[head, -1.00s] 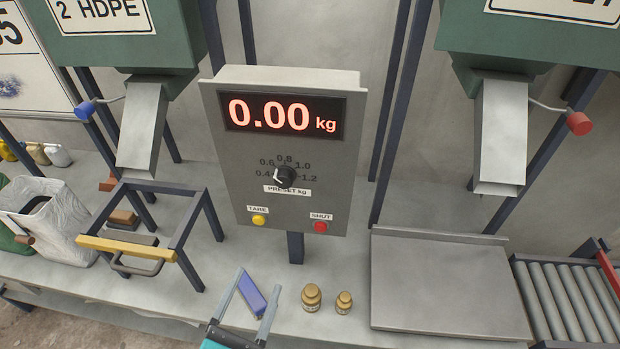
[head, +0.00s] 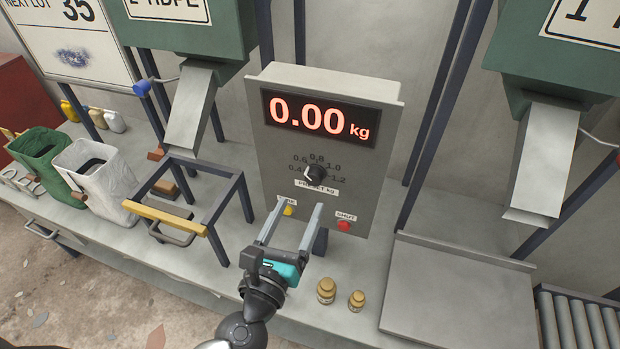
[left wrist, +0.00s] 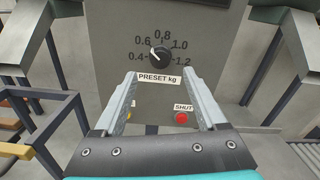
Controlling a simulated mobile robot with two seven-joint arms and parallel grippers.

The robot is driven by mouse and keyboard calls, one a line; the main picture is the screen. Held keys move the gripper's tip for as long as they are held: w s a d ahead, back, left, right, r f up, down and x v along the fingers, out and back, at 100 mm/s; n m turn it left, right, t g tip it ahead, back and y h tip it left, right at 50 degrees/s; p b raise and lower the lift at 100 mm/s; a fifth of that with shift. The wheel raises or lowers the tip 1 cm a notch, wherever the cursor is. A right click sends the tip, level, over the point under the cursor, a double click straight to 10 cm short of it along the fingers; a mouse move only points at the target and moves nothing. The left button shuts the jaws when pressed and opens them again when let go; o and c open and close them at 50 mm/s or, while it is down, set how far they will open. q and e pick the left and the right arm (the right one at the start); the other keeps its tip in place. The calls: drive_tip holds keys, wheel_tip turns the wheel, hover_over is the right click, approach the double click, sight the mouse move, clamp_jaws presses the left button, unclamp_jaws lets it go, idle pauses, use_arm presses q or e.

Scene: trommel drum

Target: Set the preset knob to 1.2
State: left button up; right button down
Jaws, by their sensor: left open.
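The black preset knob (head: 315,174) sits on the front of the grey scale box (head: 380,120), below the red 0.00 kg display (head: 318,117). In the left wrist view the knob (left wrist: 160,56) has its light mark towards the left, near the 0.4 to 0.6 side of the dial. The 1.2 mark (left wrist: 184,62) is at its right. My left gripper (head: 300,204) is open and empty, its fingers pointing up at the panel just below the knob and apart from it. The fingers (left wrist: 160,75) partly cover the yellow button. My right gripper is not in view.
The red SHUT button (head: 344,226) is right of the fingers. Two small brass weights (head: 326,291) stand on the counter below. A dark frame with a yellow bar (head: 166,216) stands left. A flat metal plate (head: 455,300) lies right. Chutes hang on both sides.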

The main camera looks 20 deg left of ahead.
sight(312, 181)
use_arm(q)
drive_tip(key=shift+w+d+p, duration=0.15)
drive_tip(key=shift+w+p, duration=0.45)
drive_tip(key=shift+w, duration=2.95)
clamp_jaws()
